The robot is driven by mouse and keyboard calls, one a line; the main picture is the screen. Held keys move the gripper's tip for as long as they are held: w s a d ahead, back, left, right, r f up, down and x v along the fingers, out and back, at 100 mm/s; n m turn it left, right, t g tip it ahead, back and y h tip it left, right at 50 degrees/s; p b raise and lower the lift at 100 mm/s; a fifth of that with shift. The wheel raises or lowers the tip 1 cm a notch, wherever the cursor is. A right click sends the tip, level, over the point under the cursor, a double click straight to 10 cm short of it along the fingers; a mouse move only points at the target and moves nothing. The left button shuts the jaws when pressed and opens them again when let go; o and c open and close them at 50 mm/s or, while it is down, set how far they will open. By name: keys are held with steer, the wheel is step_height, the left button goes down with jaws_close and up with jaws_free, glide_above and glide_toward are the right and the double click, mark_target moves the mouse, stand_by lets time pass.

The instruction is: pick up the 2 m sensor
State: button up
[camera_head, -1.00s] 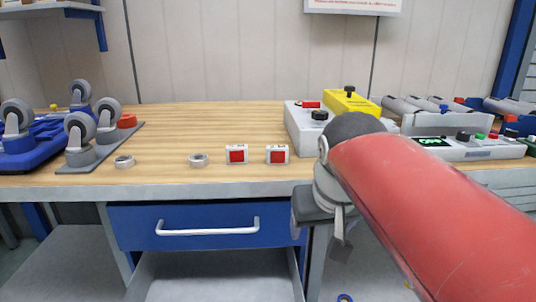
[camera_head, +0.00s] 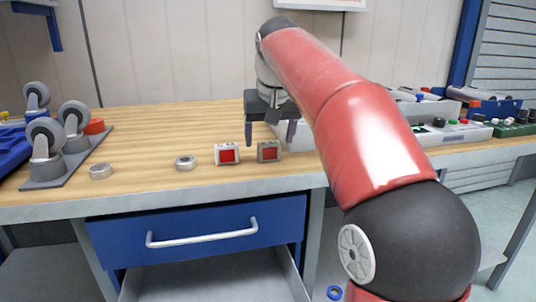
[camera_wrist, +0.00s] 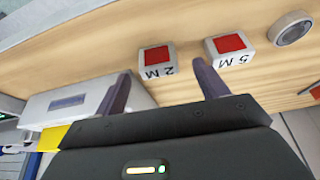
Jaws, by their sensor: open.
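The 2 m sensor (camera_head: 269,152) is a small light box with a red square face. It is the right one of two such boxes near the table's front edge, and its "2 M" marking shows in the wrist view (camera_wrist: 157,61). The 5 m sensor (camera_head: 227,154) stands just left of it. My gripper (camera_head: 270,137) is open and empty, pointing down above the 2 m sensor. In the wrist view its fingers (camera_wrist: 161,73) lie either side of the 2 m sensor's near end, with the right finger near the gap between both boxes. I see no contact.
Two grey rings (camera_head: 186,162) lie left of the sensors. A caster plate (camera_head: 70,172) stands farther left. A white box (camera_wrist: 75,104) lies close to one finger in the wrist view. Control boxes stand at the right. Bare table lies behind the sensors.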

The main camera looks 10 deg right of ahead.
mark_target(270, 144)
steer(key=x, duration=0.4)
steer(key=shift+s+d, duration=0.1)
steer(key=c, duration=1.1)
